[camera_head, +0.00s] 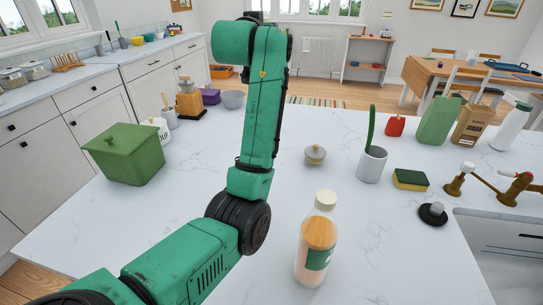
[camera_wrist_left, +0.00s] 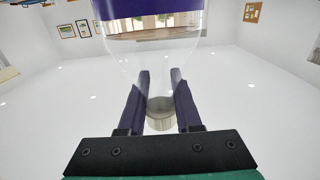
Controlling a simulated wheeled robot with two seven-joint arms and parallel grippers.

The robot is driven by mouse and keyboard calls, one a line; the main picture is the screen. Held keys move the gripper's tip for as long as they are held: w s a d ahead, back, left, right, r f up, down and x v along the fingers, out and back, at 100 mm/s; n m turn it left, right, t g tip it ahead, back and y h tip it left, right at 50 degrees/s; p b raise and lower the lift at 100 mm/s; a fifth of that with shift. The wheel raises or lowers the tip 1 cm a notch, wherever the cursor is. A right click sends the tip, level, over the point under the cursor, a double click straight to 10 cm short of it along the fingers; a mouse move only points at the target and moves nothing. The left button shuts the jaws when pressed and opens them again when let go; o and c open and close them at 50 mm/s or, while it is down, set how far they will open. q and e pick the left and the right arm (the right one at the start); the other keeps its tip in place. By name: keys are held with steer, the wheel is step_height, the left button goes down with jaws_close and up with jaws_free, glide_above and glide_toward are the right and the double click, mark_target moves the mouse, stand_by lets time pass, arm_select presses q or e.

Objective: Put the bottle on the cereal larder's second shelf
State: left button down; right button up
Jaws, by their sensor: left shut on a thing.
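In the left wrist view, my left gripper (camera_wrist_left: 160,72) has its two dark fingers shut on a clear bottle (camera_wrist_left: 150,58) at its narrow end. The bottle has a purple band and a pale ribbed cap between the finger bases. Its far part runs out of the top of the picture. In the head view my left arm rises in the middle, but its gripper and the held bottle do not show. My right gripper is not in view.
Another bottle (camera_head: 314,259) with a cream cap and green label stands on the white counter (camera_head: 285,175) near my arm. A green box (camera_head: 126,154) stands left. Mid-counter is mostly clear.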

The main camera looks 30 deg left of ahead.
arm_select(q)
steer(key=f+p, duration=0.1)
steer(key=f, duration=1.1)
steer(key=f+p, duration=0.1)
steer(key=f, duration=0.6)
steer(key=shift+s+f+p, duration=0.1)
steer(key=shift+s+p, duration=0.15)
steer(key=shift+p, duration=0.05)
steer(key=shift+f, duration=0.35)
steer(key=c, duration=0.6)
jaws_free()
